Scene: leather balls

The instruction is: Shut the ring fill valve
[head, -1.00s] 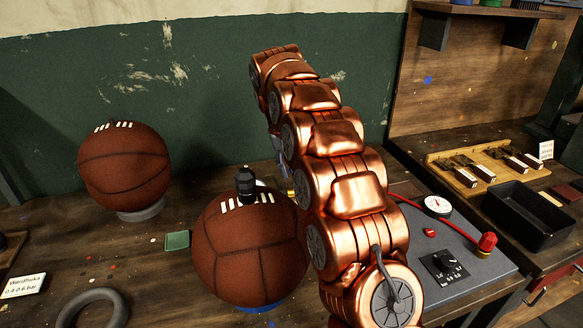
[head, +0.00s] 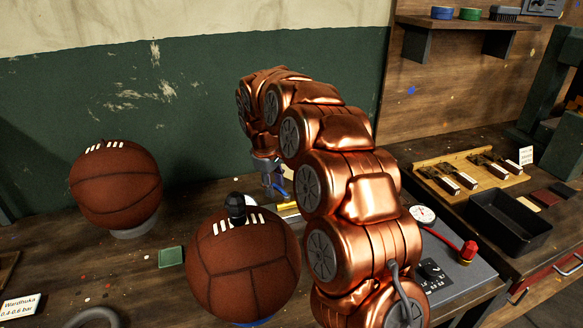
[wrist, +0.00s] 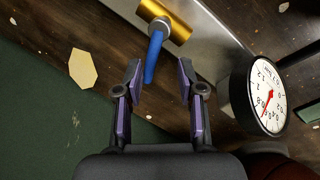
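The ring fill valve has a gold-coloured body (wrist: 162,18) with a blue lever (wrist: 154,56). In the wrist view the lever points down the picture, its free end between my two fingertips. My gripper (wrist: 160,70) is open, with a gap on both sides of the lever and no clear contact. In the head view my gripper (head: 270,182) hangs at the end of the copper arm, behind the front ball. The gold body (head: 287,206) shows only partly there, beside that ball.
A dial gauge (wrist: 262,97) stands right of my fingers. A brown laced ball (head: 243,268) sits in front of the gripper; another ball (head: 115,185) is at left. A grey box with a knob (head: 432,270) and a black tray (head: 508,222) are at right. The green wall (head: 60,100) is behind.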

